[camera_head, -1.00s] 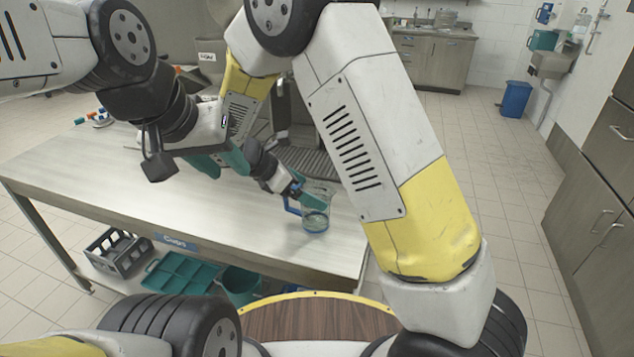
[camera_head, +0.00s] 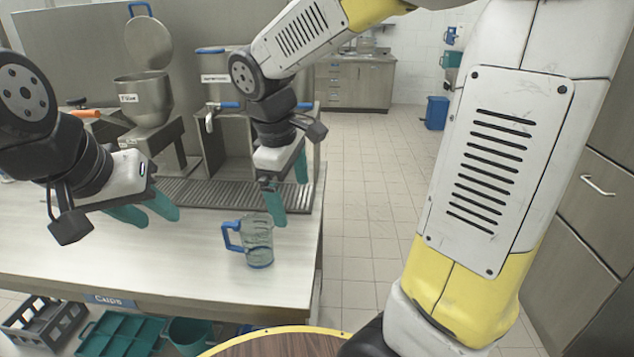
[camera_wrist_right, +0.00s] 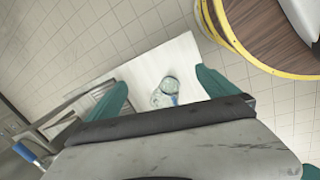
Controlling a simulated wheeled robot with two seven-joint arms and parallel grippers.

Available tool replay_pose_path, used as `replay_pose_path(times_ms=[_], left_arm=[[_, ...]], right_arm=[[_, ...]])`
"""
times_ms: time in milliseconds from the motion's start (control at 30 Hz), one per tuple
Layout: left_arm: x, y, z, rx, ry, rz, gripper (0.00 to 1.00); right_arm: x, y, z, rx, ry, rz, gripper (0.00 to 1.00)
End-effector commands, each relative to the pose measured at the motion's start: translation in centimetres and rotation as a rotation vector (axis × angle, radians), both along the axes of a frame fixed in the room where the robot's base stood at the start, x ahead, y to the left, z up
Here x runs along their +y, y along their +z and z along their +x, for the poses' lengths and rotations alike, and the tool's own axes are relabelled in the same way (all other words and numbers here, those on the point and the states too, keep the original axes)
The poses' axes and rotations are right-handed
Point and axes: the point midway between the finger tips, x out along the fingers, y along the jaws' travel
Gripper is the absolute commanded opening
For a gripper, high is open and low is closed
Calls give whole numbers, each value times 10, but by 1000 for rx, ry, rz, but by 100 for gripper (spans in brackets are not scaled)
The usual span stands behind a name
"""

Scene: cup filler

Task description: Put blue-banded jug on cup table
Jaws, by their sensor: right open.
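The blue-banded jug (camera_head: 258,242) is clear, with a blue handle on its left and a blue band at its base. It stands upright on the cup table (camera_head: 190,262), near the table's right end. In the right wrist view the jug (camera_wrist_right: 165,93) shows from above, between the fingers. My right gripper (camera_head: 287,203) is open and empty, above and behind the jug, apart from it. Its teal fingers (camera_wrist_right: 160,95) are spread in the right wrist view. My left gripper (camera_head: 147,212) hangs over the table's left part with its teal fingers apart and nothing between them.
Behind the table stand a metal hopper (camera_head: 143,95) with a raised lid and a dispenser with blue handles (camera_head: 225,105) over a ribbed drip tray (camera_head: 205,193). A grey crate (camera_head: 45,325) and teal bins (camera_head: 122,335) sit on the lower shelf. The tabletop around the jug is clear.

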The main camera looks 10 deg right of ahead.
Motion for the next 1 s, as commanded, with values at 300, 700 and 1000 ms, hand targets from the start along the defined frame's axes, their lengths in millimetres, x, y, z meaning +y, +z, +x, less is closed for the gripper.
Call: replay_pose_path(times_ms=[300, 700, 1000], left_arm=[[0, 0, 0, 0, 0, 0, 36], [0, 0, 0, 0, 0, 0, 36], [0, 0, 0, 0, 0, 0, 36]], right_arm=[[-52, 42, -68, -230, -623, 456, 98], [-62, 53, -91, -335, -874, 649, 98], [-62, 53, -91, -335, -871, 646, 98]])
